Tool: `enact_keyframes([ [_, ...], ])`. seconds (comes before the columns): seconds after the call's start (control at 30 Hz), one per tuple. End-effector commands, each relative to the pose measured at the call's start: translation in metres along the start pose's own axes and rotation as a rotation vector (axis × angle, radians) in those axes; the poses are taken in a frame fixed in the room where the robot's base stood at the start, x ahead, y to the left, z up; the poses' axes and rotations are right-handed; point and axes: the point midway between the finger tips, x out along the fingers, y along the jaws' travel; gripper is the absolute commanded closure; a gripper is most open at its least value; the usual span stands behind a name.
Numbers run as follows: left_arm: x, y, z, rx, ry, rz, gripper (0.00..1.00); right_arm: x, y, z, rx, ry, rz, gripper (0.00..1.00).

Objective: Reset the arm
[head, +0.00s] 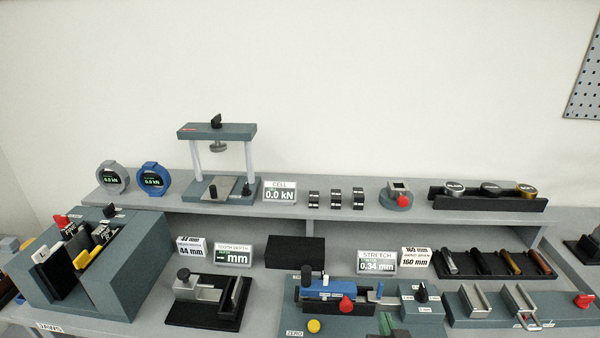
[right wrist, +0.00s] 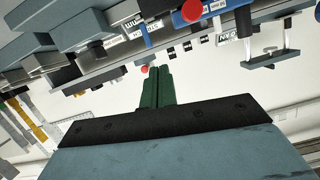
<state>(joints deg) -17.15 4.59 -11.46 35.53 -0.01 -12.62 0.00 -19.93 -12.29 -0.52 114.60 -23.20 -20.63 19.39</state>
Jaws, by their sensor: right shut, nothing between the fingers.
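My right gripper (head: 386,323) shows only as a small green tip at the bottom edge of the head view, in front of the stretch device (head: 330,292). In the right wrist view its two green fingers (right wrist: 153,72) lie together, shut, with nothing between them. The bench looks upside down in that view, and the fingers appear apart from the things on it. My left gripper is in neither view. Most of my right arm is out of the head view.
A press frame (head: 216,132) stands on the back shelf (head: 330,212), beside two round gauges (head: 153,179). A grey jaw box (head: 140,262) stands at left. A black rack (head: 490,203) and a specimen tray (head: 497,272) are at right. The front bench is crowded; the wall above is bare.

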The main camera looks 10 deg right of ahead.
Motion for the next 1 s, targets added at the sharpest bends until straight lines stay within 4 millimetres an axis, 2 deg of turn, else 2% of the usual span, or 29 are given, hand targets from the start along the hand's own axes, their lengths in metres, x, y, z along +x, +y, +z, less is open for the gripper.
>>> enact_keyframes([
  [0.17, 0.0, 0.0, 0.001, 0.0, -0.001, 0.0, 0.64, -0.024, 0.02, 0.021, -0.061, -0.196, 0.023, 1.0],
  [0.43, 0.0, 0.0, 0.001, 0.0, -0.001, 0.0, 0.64, -0.095, 0.038, 0.06, -0.204, -0.606, -0.025, 1.0],
  [0.87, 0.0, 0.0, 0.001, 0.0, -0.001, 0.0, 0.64, -0.188, 0.047, 0.083, -0.386, -0.994, -0.157, 1.0],
  [1.0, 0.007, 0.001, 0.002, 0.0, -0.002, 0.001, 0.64, -0.168, 0.049, 0.12, -0.381, -1.005, -0.153, 1.0],
])
